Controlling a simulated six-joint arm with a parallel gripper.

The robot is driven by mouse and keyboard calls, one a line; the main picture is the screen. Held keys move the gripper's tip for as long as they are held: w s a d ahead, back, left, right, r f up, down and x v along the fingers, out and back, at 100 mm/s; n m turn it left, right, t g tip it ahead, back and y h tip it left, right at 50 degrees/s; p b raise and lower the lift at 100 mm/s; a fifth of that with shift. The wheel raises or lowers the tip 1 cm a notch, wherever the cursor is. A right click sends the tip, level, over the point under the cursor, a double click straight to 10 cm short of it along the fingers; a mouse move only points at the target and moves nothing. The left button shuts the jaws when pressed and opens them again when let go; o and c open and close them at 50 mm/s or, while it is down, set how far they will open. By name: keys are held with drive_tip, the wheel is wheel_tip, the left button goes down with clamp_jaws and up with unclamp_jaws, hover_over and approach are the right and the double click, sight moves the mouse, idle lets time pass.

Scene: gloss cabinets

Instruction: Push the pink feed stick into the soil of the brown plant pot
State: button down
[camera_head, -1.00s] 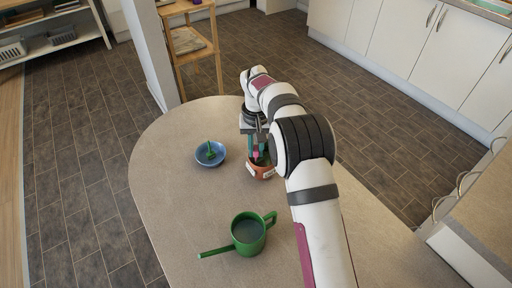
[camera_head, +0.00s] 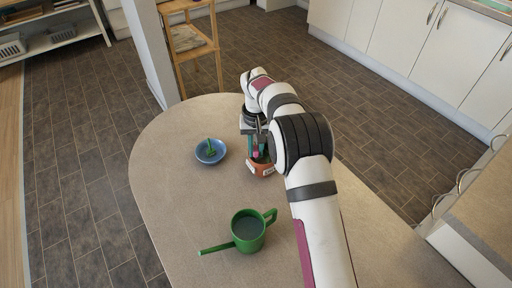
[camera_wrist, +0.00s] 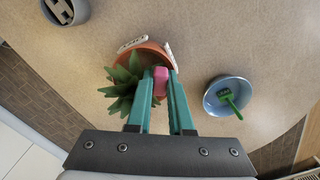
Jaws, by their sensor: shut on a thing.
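The brown plant pot (camera_head: 258,170) stands on the table under my gripper. In the wrist view the terracotta pot (camera_wrist: 128,54) holds a spiky green plant (camera_wrist: 124,88) and has white labels on its rim. My gripper (camera_wrist: 160,76) is over the pot, its teal fingers shut on the pink feed stick (camera_wrist: 160,82). The stick also shows as a small pink spot in the head view (camera_head: 257,153). The plant is beside the stick. The stick's lower end is hidden, so I cannot tell whether it touches the soil.
A blue bowl (camera_head: 201,158) with a small green tool (camera_head: 210,147) stands left of the pot. A green watering can (camera_head: 248,232) stands nearer the camera. The table's left part is clear.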

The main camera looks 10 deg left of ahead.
drive_tip(key=shift+f, duration=0.1)
drive_tip(key=c, duration=0.7)
unclamp_jaws()
drive_tip(key=shift+c, duration=0.2)
wheel_tip(320, 180, up, 16)
drive_tip(key=s+d+r+m, duration=0.2)
drive_tip(key=s+d+r, duration=0.3)
drive_tip(key=s+d, duration=0.1)
drive_tip(key=s+d+m, duration=0.1)
drive_tip(key=s+d, duration=0.2)
drive_tip(key=s, duration=0.3)
drive_tip(key=s+d+m+y, duration=0.1)
drive_tip(key=s+d, duration=0.2)
drive_tip(key=s, duration=0.3)
drive_tip(key=s+d+f+m, duration=0.1)
drive_tip(key=s+d, duration=0.2)
drive_tip(key=s, duration=0.3)
drive_tip(key=shift+s+d+m, duration=0.15)
drive_tip(key=shift+s+m, duration=0.25)
drive_tip(key=s+f, duration=0.2)
drive_tip(key=s, duration=0.1)
drive_tip(key=s+d+f+m, duration=0.1)
drive_tip(key=s+f, duration=0.1)
drive_tip(key=s, duration=0.2)
drive_tip(key=s+f+m, duration=0.1)
drive_tip(key=s+f, duration=0.1)
drive_tip(key=s, duration=0.2)
drive_tip(key=shift+d+f+y, duration=0.2)
drive_tip(key=shift+y, duration=0.2)
